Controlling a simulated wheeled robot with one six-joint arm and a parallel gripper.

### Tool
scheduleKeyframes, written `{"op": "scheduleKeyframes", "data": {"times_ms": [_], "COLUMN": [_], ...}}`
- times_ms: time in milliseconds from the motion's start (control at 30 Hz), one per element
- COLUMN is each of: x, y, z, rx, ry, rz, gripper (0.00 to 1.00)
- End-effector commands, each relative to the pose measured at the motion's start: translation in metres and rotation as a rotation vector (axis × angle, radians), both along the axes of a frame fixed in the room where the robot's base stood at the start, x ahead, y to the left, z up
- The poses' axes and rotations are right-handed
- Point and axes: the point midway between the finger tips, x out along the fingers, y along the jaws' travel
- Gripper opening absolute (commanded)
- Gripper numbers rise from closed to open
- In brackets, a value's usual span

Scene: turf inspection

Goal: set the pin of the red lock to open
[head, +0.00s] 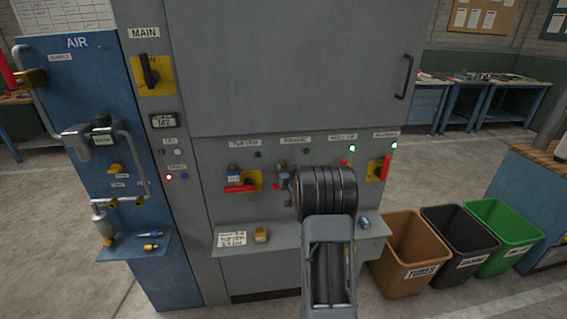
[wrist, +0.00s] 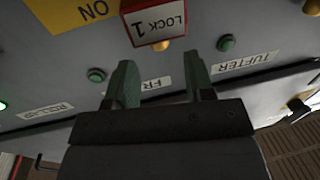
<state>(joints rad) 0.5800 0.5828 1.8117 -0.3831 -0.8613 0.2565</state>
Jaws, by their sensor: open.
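The red lock (wrist: 154,22) shows at the top of the wrist view, with a white face reading "LOCK 1". An orange-yellow knob (wrist: 162,45) shows at its edge; I cannot tell whether it is the pin or how it is set. My gripper (wrist: 160,76) is open and empty. Its two green-grey fingers point toward the panel, apart from the lock and just below it in the picture. In the head view my gripper (head: 284,183) is at the grey panel, and my wrist hides most of that spot, so the lock is not clear there.
A red switch handle (head: 240,188) is left of my wrist; another (head: 386,167) is to the right. A ledge (head: 265,237) juts out below, with a yellow block (head: 261,235) and a blue-grey one (head: 364,222). The brown bin (head: 408,250) stands at the right.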

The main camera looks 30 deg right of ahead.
Motion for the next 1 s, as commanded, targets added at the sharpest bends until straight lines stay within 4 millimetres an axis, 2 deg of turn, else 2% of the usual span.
{"op": "scheduleKeyframes", "data": {"times_ms": [100,300,700,1000], "x": [0.015,0.029,0.033,0.033], "y": [-0.005,-0.009,-0.010,-0.010], "z": [0.001,0.000,0.000,0.000], "rx": [0.000,0.000,0.000,0.000], "ry": [0.001,0.000,0.000,0.000], "rz": [0.000,0.000,0.000,0.000], "gripper": [0.49,0.49,0.49,0.20]}}
